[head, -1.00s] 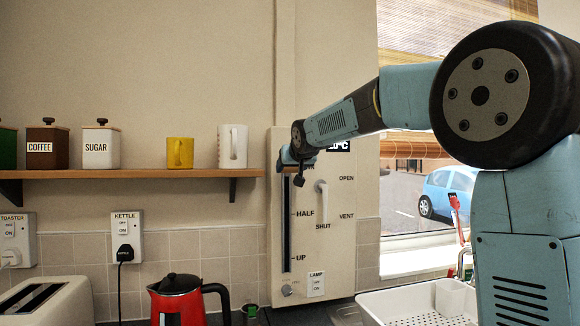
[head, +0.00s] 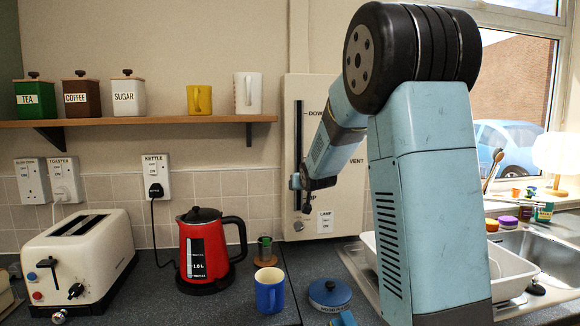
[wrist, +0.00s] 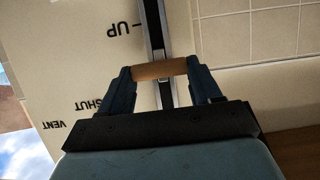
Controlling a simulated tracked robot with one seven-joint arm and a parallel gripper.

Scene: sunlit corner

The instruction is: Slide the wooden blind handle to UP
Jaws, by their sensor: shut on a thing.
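The wooden blind handle (wrist: 160,70) is a short brown bar across a dark slot in the cream wall panel (head: 322,92). My gripper (wrist: 160,72) is shut on it, one finger at each end. In the wrist view the UP label (wrist: 125,30) appears upside down, a little beyond the handle along the slot. In the head view my gripper (head: 299,182) is at the lower part of the slot (head: 298,130), just above the UP lettering, partly covering it. The DOWN label (head: 313,113) is near the slot's top. The handle itself is hidden there.
A lamp switch (head: 326,221) and a round knob (head: 298,226) sit below the slot. A red kettle (head: 205,255), blue mug (head: 270,290) and toaster (head: 75,255) stand on the counter. A white dish rack (head: 510,265) is at the right. The shelf (head: 150,122) holds canisters and mugs.

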